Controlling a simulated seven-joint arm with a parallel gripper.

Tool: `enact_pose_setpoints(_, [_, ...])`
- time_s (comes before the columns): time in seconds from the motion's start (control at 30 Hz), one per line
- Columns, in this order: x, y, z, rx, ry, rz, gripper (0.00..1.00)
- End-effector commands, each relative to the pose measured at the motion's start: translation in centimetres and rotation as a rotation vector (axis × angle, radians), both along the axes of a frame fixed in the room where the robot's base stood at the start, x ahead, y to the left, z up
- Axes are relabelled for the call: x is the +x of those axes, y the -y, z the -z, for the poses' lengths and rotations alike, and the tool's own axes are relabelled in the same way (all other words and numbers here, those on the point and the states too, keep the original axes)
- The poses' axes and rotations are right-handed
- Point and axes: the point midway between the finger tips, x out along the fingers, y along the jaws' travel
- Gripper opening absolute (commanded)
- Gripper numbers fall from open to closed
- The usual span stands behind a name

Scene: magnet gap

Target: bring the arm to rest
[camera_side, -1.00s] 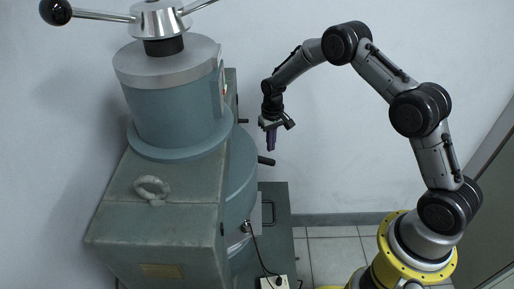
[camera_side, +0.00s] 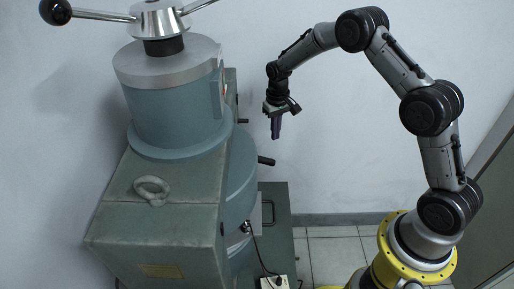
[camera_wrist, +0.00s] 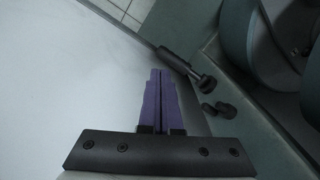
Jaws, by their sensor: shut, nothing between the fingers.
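My gripper (camera_side: 276,128) hangs from my arm with its purple fingers pointing down, in free air to the right of the large green magnet (camera_side: 175,105). In the wrist view the two purple fingers of my gripper (camera_wrist: 161,73) lie close together, with nothing between them. The magnet also fills the right side of the wrist view (camera_wrist: 245,120), apart from the fingers.
A black-handled rod (camera_side: 266,161) sticks out from the magnet below my gripper; the wrist view shows a black handle (camera_wrist: 176,60) near the fingertips. A pale wall stands behind. A white box with a cable (camera_side: 275,283) sits low by the magnet.

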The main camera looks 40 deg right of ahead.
Motion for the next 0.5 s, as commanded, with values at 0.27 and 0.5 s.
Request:
enact_pose_setpoints(0.27, [1.4, -0.6, -4.1, -0.013, 0.079, -0.016, 0.00])
enact_pose_setpoints(0.5, [-0.4, -3.0, -17.1, -0.039, 0.270, -0.058, 0.00])
